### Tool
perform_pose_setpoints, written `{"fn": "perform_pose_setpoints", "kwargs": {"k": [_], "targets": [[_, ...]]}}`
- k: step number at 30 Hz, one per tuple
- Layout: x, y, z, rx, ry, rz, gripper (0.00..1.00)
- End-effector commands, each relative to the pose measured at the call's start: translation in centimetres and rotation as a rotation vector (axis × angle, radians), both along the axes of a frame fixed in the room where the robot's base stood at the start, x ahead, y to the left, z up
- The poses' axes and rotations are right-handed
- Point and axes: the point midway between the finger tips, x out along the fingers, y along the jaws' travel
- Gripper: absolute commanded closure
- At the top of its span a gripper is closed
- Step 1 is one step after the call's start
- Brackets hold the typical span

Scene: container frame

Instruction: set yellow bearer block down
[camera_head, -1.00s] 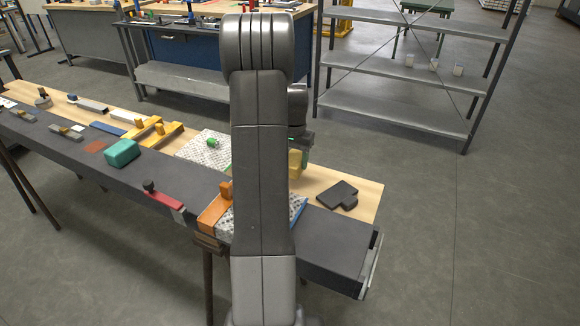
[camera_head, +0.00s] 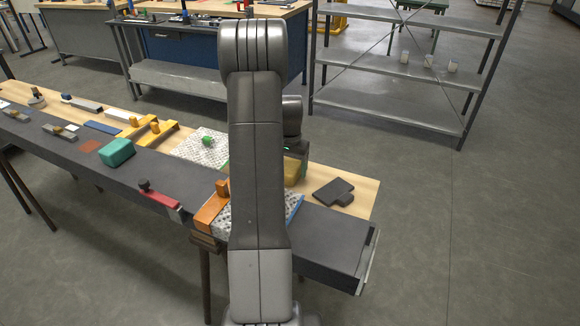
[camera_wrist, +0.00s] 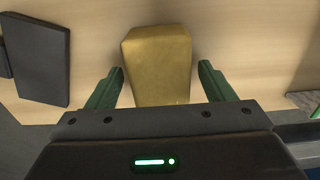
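The yellow bearer block (camera_wrist: 158,65) lies between the two fingers of my gripper (camera_wrist: 162,72) in the wrist view. The fingers are spread, with a clear gap on the right of the block and a very narrow one on the left. The block is over the pale wooden strip of the bench; its near end is hidden by the gripper body, and I cannot tell for sure that it rests on the wood. In the head view the block (camera_head: 291,173) is partly hidden behind my arm, with the gripper (camera_head: 299,154) just above it.
A dark flat object (camera_head: 333,190) lies on the wood right of the block and shows at left in the wrist view (camera_wrist: 38,58). A dotted white panel (camera_head: 203,147) with a green knob and an orange piece (camera_head: 211,210) are to the left. Bare wood surrounds the block.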

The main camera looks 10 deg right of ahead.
Motion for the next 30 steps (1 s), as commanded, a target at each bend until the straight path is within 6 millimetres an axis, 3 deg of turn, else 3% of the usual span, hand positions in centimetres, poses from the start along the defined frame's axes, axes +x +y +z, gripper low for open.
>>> {"fn": "perform_pose_setpoints", "kwargs": {"k": [8,21,30], "targets": [[0.1,0.0,1.2,0.0,-0.002,0.0,0.24],[0.1,0.0,10.0,0.0,-0.004,0.0,0.24],[0.0,0.0,12.3,0.0,0.0,0.0,0.24]]}}
